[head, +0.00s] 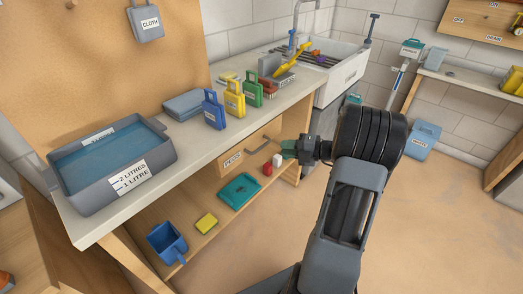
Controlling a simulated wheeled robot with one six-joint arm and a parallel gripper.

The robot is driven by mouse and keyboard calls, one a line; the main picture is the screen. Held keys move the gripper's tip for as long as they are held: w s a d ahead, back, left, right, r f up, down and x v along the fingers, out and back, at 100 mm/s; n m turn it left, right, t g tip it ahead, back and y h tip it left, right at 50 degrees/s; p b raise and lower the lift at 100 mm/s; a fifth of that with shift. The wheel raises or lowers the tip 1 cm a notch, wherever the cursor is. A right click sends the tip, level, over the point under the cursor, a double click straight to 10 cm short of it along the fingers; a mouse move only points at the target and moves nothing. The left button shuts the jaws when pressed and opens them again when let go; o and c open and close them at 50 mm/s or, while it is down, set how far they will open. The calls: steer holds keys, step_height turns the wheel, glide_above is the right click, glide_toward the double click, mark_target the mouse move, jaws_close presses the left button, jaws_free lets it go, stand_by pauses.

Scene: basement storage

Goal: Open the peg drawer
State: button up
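The peg drawer (246,152) is a wooden front under the worktop, with a paper label reading as pegs and a dark handle right of the label. Its front looks flush with the bench, so it appears closed. My gripper (286,149) is just right of the drawer front, with its greenish fingertips pointing left toward it. It appears apart from the handle. The fingers are small and seen from behind, so their opening does not show clearly.
The lower shelf (211,233) holds a blue scoop (167,243), a yellow sponge (206,222), a teal tray (239,190) and small items near my gripper. Open floor lies right of the bench.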

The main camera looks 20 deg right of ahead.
mark_target(263, 147)
steer(key=b+x, duration=0.1)
steer(key=x, duration=0.8)
steer(key=shift+a+f+b, duration=0.1)
steer(key=shift+b, duration=0.3)
jaws_close()
